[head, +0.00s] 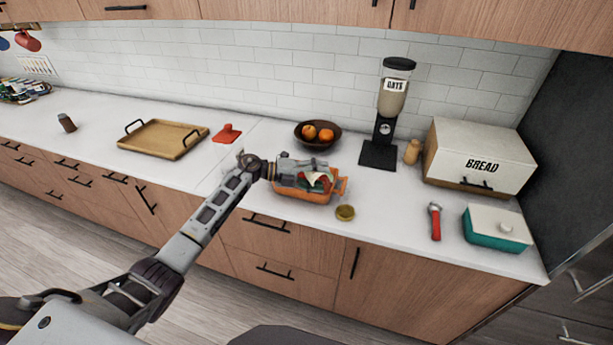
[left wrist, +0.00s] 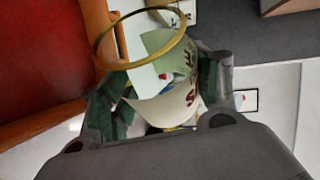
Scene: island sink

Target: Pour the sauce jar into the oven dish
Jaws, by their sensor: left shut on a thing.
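My left gripper (head: 308,172) is over the orange oven dish (head: 300,198) at the counter's front edge, shut on the sauce jar (head: 322,183). The jar has a white and green label and looks clear. In the left wrist view the jar's label (left wrist: 172,103) shows between the fingers, and its gold-coloured open rim reaches beside the dish wall (left wrist: 103,35). The jar lies tipped, roughly on its side. The dish shows a red inside (left wrist: 40,50); I cannot tell whether that is sauce. The gripper hides much of the dish. My right gripper is not in view.
A gold lid (head: 345,212) lies right of the dish. Behind are a fruit bowl (head: 318,140) and oats dispenser (head: 384,130). A red-handled tool (head: 435,222), teal butter dish (head: 496,231) and bread box (head: 480,150) stand right. A wooden tray (head: 163,138) lies left.

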